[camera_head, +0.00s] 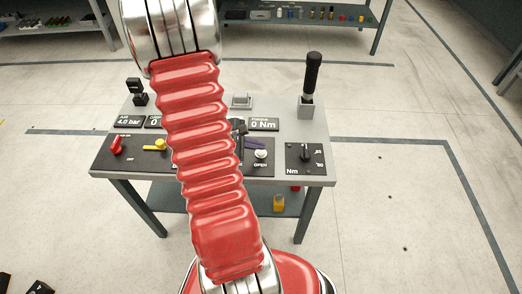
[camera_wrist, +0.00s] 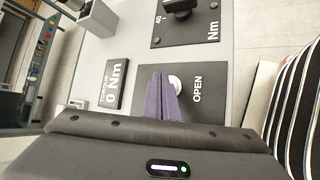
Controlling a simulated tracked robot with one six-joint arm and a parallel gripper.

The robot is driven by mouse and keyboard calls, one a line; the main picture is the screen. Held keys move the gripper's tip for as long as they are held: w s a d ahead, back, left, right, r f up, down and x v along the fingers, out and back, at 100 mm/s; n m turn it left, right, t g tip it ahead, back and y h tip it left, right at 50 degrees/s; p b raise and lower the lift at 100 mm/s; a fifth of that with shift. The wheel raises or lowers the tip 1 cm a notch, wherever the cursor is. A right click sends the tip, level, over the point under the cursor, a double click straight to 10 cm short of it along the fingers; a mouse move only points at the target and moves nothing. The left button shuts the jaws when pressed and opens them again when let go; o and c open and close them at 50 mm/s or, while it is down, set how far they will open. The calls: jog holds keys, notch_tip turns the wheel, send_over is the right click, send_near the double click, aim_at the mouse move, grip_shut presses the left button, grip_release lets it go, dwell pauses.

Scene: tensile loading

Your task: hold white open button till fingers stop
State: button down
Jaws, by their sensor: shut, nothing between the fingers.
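The white button (camera_head: 261,154) sits on a dark panel above the word OPEN, on the sloped front of the grey bench. In the wrist view the white button (camera_wrist: 175,82) shows beside my purple fingertips, partly covered by them. My gripper (camera_head: 262,146) is shut and empty, with its purple fingers lying just above the button in the head view. The fingers also show in the wrist view (camera_wrist: 160,76). I cannot tell whether the fingertips touch the button. The middle of the bench is hidden behind my red arm, and no machine fingers are clearly visible.
A dial panel marked Nm (camera_head: 305,157) is right of the button, with an upright black-handled lever (camera_head: 312,80) behind it. A display (camera_head: 264,124) reads 0 Nm. A red switch (camera_head: 116,145) and a yellow valve handle (camera_head: 155,145) are at left. Floor around the bench is clear.

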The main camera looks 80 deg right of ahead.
aim_at(258, 153)
jog(key=shift+r, duration=0.25)
jog(key=shift+r, duration=0.1)
jog(key=shift+r, duration=2.45)
